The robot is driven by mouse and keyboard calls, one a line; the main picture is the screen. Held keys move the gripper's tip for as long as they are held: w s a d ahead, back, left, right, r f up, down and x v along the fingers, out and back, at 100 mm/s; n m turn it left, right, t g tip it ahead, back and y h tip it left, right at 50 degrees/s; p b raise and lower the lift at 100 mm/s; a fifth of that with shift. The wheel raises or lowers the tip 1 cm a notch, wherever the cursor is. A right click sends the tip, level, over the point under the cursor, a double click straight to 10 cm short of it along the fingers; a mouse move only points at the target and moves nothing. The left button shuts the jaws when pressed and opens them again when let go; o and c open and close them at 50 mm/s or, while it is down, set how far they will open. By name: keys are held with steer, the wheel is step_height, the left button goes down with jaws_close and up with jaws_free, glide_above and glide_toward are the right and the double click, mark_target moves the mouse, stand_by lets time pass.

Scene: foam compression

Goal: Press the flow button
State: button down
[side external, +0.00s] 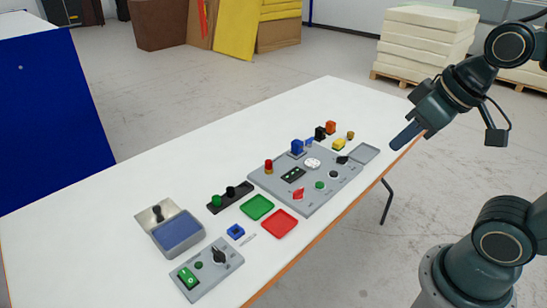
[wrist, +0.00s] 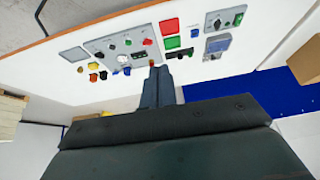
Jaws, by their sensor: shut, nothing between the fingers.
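A large grey control panel (side external: 275,195) lies on the table. It carries a green button (side external: 320,185), a red switch (side external: 298,194), a black knob (side external: 342,159), a red-topped button (side external: 268,166) and a white round dial (side external: 312,163). A black strip nearby holds another green button (side external: 216,201) and a black one. A small grey panel (side external: 208,283) at the front has a third green button (side external: 199,265). No label is readable, so I cannot tell which is the flow button. My gripper (side external: 397,145) is shut and empty, raised beyond the large panel's right end, touching nothing; the wrist view shows its fingers (wrist: 158,70).
The white table (side external: 110,210) also holds a green tray (side external: 257,207), a red tray (side external: 280,223), a grey tray (side external: 364,153), a blue-topped device (side external: 180,232) and several small coloured blocks behind the large panel. The table's left part is clear.

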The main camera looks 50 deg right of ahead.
steer(key=w+d+f, duration=0.2)
steer(key=w+f, duration=0.1)
steer(key=w, duration=0.6)
steer(key=m+t+y, duration=0.1)
steer(key=m+t, duration=0.2)
steer(key=m, duration=0.5)
glide_above(323, 186)
step_height(323, 186, down, 20)
steer(key=shift+f, duration=0.15)
steer(key=shift+d+f, duration=0.1)
steer(key=shift+f, duration=4.1)
